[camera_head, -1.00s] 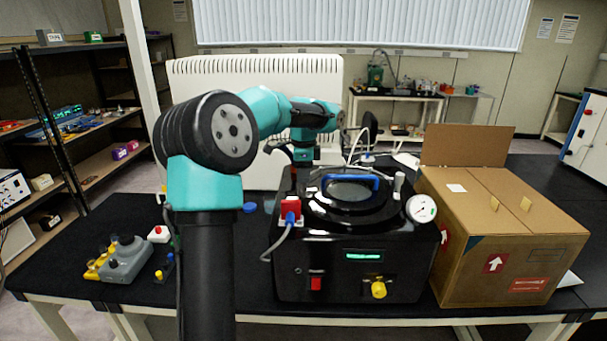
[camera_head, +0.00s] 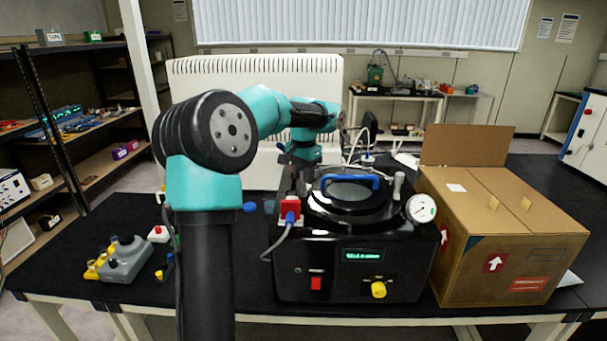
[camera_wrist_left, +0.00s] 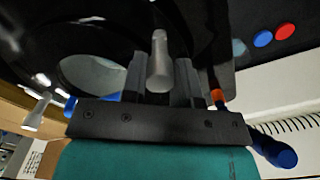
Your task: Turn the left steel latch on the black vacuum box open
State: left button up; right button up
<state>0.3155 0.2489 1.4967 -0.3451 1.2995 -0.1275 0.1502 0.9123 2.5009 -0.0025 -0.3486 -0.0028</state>
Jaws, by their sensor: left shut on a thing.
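The black vacuum box (camera_head: 345,270) stands on the dark bench, with a round lid and a blue handle (camera_head: 350,183) on top. The left steel latch (camera_wrist_left: 159,58) shows in the left wrist view as a grey rounded lever between my fingers. My left gripper (camera_wrist_left: 160,85) is shut on it. In the head view my left gripper (camera_head: 301,178) reaches down at the left rear of the lid, and the latch is hard to make out there. Another steel latch (camera_head: 398,184) stands upright at the lid's right side. My right gripper is not in view.
A pressure gauge (camera_head: 421,208) sits on the box's right corner, and a red switch (camera_head: 290,208) with a grey cable on its left. A cardboard box (camera_head: 500,240) stands close on the right. A grey-yellow device (camera_head: 122,260) lies on the left of the bench.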

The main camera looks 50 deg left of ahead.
pick_arm(q)
jog(key=n, duration=0.7)
jog(key=shift+d, duration=0.1)
dwell(0.4)
jog(key=o, duration=0.9)
jog(key=shift+r, duration=0.1)
notch_tip(320, 180, up, 17)
jog(key=shift+r, duration=0.15)
dwell(0.6)
